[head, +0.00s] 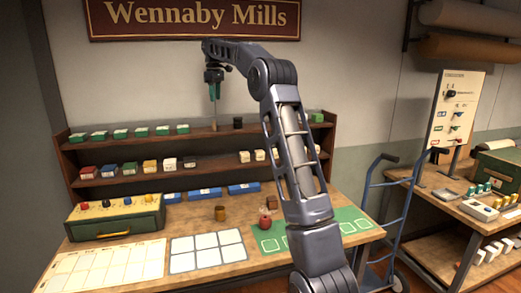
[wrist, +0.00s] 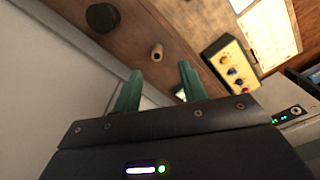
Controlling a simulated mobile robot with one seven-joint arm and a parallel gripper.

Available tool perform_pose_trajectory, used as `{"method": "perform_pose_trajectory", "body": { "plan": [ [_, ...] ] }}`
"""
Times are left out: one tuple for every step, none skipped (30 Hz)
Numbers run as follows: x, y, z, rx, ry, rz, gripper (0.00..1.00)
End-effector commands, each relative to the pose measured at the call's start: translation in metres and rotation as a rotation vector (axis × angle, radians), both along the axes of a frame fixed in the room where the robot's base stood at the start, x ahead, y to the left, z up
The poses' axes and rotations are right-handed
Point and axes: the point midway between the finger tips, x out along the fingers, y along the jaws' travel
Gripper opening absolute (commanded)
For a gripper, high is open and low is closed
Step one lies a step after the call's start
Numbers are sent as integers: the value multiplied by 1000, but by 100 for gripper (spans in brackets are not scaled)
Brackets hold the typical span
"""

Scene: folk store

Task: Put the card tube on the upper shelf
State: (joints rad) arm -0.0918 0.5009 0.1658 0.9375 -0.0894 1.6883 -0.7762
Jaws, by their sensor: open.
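The card tube (head: 214,124) is a slim, pale brown cylinder standing upright on the upper shelf (head: 190,139). In the wrist view its round, hollow end (wrist: 157,49) faces me, and the brown shelf board (wrist: 130,28) lies under it. My gripper (head: 213,95) points down above the tube. Its two green fingers (wrist: 160,69) are spread apart with nothing between them, and the tube shows clear beyond their tips. My arm hides part of the shelf's right side.
A dark round jar (head: 238,122) stands right of the tube; it also shows in the wrist view (wrist: 102,17). Several green-topped boxes (head: 141,132) line the shelf's left. A green drawer box (head: 115,217) stands on the table.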

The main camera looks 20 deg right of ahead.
Motion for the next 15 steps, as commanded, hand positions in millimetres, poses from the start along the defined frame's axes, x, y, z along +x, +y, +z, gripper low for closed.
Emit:
{"method": "perform_pose_trajectory", "body": {
  "plan": [
    [-14,-4,8,-2,-11,-19,42],
    [-21,-6,11,-3,-18,-33,42],
    [-32,-9,14,-3,-26,-52,42],
    [-40,-11,17,-4,-33,-68,42],
    [-48,-13,19,-4,-41,-83,42],
    [-59,-16,22,-5,-48,-103,42],
    [-67,-19,23,-4,-56,-119,42],
    [-75,-21,25,-5,-62,-134,42],
    [-86,-25,26,-4,-72,-156,42],
    [-95,-28,27,-4,-78,-171,42],
    [-104,-30,28,-4,-84,-188,42],
    [-115,-34,29,-3,-94,-208,42],
    [-124,-37,29,-3,-100,-225,42],
    [-133,-39,29,-1,-107,-240,42],
    [-145,-43,29,1,-114,-262,42]
  ]
}}
